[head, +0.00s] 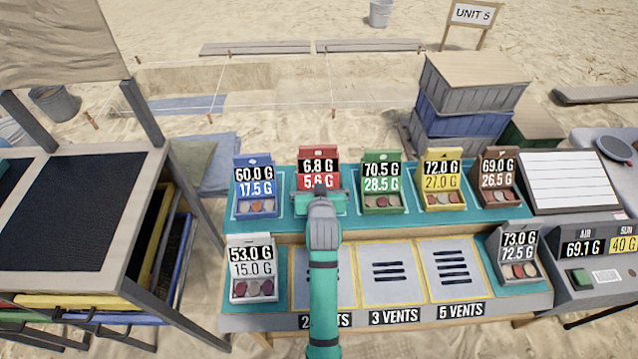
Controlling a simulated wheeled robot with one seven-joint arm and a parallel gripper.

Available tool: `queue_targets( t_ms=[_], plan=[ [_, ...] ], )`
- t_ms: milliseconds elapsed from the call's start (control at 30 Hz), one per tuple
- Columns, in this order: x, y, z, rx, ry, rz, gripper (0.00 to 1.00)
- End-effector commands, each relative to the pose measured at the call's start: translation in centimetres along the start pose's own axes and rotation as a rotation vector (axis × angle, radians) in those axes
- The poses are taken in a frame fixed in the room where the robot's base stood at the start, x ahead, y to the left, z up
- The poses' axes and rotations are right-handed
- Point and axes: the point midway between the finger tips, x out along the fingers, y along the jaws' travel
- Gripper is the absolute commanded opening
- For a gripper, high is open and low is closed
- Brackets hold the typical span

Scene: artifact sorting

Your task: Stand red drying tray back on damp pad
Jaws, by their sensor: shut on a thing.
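The red drying tray (318,158) stands in the middle left of the back row, with its label reading 6.8 G over 5.6 G. My gripper (320,197) is at its front and shut on it; the gripper hides the tray's lower front and contents. The teal pad (274,207) runs under the back row. I cannot tell whether the red tray touches it or is held just above. No pad in view is marked damp.
Blue (255,180), green (382,178), yellow (441,175) and brown (499,175) trays stand close by in the row. A white tray (252,270) and a grey tray (514,255) stand in front. Vent panels (386,275) between them look empty.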

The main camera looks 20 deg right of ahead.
Motion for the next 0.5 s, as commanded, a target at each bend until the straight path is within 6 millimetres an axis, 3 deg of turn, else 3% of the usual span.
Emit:
queue_targets(
  t_ms=[133,500],
  plan=[
    [0.7,0.1,1.8,0.001,-0.001,0.001,0.59],
    [0.8,0.1,2.1,0.001,0.001,0.001,0.59]
  ],
)
